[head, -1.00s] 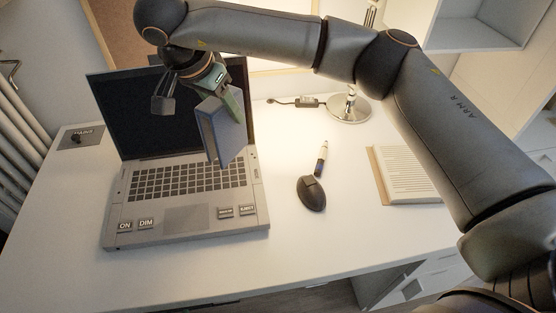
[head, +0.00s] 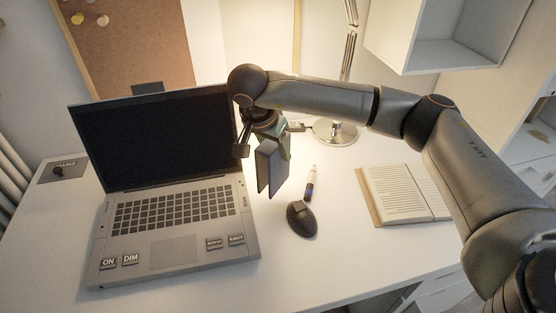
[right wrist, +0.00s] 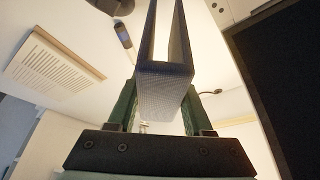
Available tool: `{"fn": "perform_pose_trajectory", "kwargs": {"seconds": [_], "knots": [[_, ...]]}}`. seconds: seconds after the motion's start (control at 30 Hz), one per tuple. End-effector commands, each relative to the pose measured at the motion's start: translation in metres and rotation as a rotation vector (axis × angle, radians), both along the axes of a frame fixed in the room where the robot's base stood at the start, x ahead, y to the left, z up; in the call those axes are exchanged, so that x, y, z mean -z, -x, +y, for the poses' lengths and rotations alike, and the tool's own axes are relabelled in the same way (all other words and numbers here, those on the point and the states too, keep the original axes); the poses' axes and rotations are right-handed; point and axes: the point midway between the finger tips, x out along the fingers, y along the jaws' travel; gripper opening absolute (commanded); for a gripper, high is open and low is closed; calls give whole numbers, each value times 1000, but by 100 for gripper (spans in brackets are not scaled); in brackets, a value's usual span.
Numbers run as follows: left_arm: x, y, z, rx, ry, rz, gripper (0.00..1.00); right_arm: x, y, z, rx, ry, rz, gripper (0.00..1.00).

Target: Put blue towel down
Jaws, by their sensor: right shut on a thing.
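The blue towel (head: 270,166) is a folded grey-blue slab that hangs upright from my right gripper (head: 280,146). In the head view it is just right of the laptop's screen edge, over the desk. In the right wrist view the towel (right wrist: 165,82) sits between the two green fingers of my right gripper (right wrist: 163,108), with its two layers spread apart away from the gripper. My right gripper is shut on it. A gap to the desk cannot be judged exactly, but the towel seems held above it. My left gripper is not in view.
An open laptop (head: 170,215) fills the desk's left part. A black mouse (head: 301,218), a marker (head: 311,182), an open book (head: 402,193) and a lamp base (head: 335,131) stand to the right. The white desk (head: 330,262) is clear in front of the mouse.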

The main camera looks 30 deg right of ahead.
Motion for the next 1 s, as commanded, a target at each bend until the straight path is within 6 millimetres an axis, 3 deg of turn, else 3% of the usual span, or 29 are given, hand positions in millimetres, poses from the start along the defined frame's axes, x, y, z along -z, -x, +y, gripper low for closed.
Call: {"fn": "perform_pose_trajectory", "kwargs": {"seconds": [0.23,0.63,0.67,0.9,1.0], "knots": [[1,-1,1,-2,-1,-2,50,34,1,-5,-1,0,3,0],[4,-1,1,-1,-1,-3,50,41,1,-5,-1,1,1,0],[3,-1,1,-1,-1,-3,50,40,1,-5,-1,1,1,54],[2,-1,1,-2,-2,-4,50,40,1,-5,-1,0,2,80],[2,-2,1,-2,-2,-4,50,40,1,-5,-1,0,2,80]]}}
